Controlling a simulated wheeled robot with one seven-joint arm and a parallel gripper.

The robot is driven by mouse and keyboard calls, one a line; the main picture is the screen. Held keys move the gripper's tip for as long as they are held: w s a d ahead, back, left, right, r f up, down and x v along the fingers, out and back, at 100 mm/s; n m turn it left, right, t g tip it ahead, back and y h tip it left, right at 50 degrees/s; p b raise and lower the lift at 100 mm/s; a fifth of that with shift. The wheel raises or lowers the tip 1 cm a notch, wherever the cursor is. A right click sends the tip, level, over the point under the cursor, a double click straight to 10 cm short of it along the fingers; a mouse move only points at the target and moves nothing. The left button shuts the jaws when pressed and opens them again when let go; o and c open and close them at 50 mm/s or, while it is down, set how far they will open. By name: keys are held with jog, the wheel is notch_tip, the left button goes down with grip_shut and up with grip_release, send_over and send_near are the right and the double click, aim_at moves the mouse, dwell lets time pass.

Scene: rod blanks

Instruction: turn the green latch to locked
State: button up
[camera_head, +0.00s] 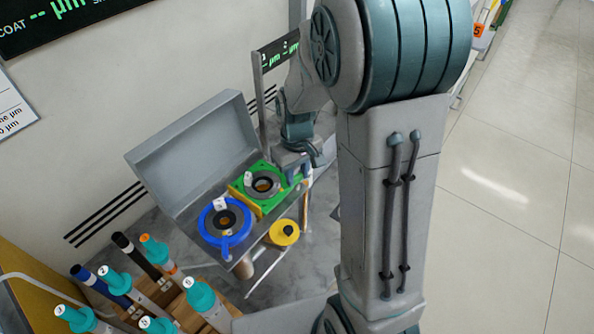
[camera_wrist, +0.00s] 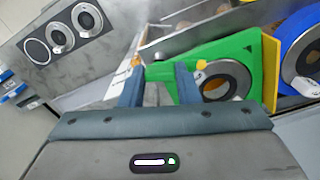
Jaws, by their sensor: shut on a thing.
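A green square fixture (camera_head: 247,194) with a dark-centred metal ring sits in the grey open-lidded box. In the wrist view the green fixture (camera_wrist: 240,50) lies right of my fingers, and its green latch (camera_wrist: 160,71) sticks out to the left, between them. My gripper (camera_head: 292,172) is at the right side of the fixture in the head view. In the wrist view my gripper (camera_wrist: 160,78) has its two blue fingers on either side of the latch, shut on it. The fingers hide part of the latch, and I cannot read its lock mark.
A blue round fixture (camera_head: 212,236) sits beside the green one, with a yellow plate (camera_wrist: 270,72) between them. A yellow round knob (camera_head: 283,233) is at the box's front. Several capped rods (camera_head: 117,283) stand at lower left. The raised lid (camera_head: 200,148) is behind.

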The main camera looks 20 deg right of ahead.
aim_at(297, 175)
jog(key=m+p, duration=0.1)
jog(key=m, duration=0.5)
jog(key=shift+r, duration=0.1)
jog(key=shift+m, duration=0.3)
dwell(0.3)
jog(key=o, duration=1)
notch_tip(297, 175, up, 14)
jog(key=shift+f+p, duration=0.1)
jog(key=shift+p, duration=1.05)
